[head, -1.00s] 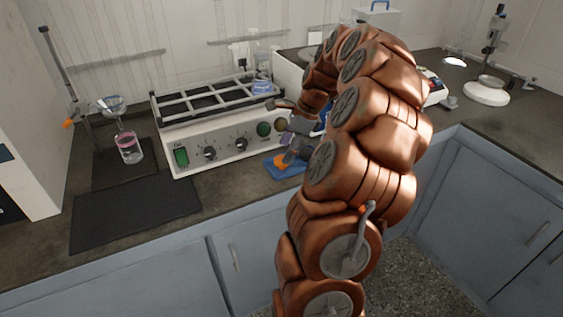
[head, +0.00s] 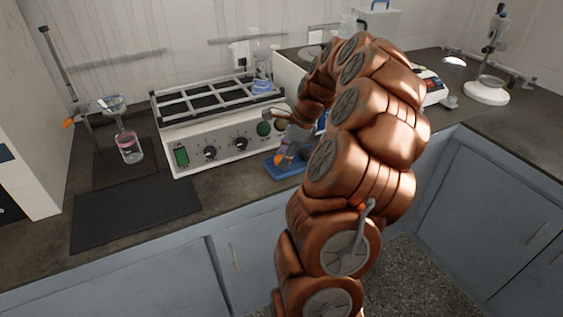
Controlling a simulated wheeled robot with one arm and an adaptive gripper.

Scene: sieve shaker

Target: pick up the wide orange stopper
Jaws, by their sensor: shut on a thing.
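The wide orange stopper (head: 280,160) shows as a small orange patch at or just above the blue tray (head: 277,173), in front of the shaker's right end. My gripper (head: 284,155) comes down over it from above, and its grey fingers are shut on the stopper, covering part of it. The copper arm hides the right side of the tray. I cannot tell whether the stopper is clear of the tray surface.
The sieve shaker (head: 215,147) with its knobs and rack stands directly behind and left of the gripper. A flask with pink liquid (head: 129,148) stands farther left under a clamp stand (head: 62,75). A dark mat (head: 135,210) lies bare at front left.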

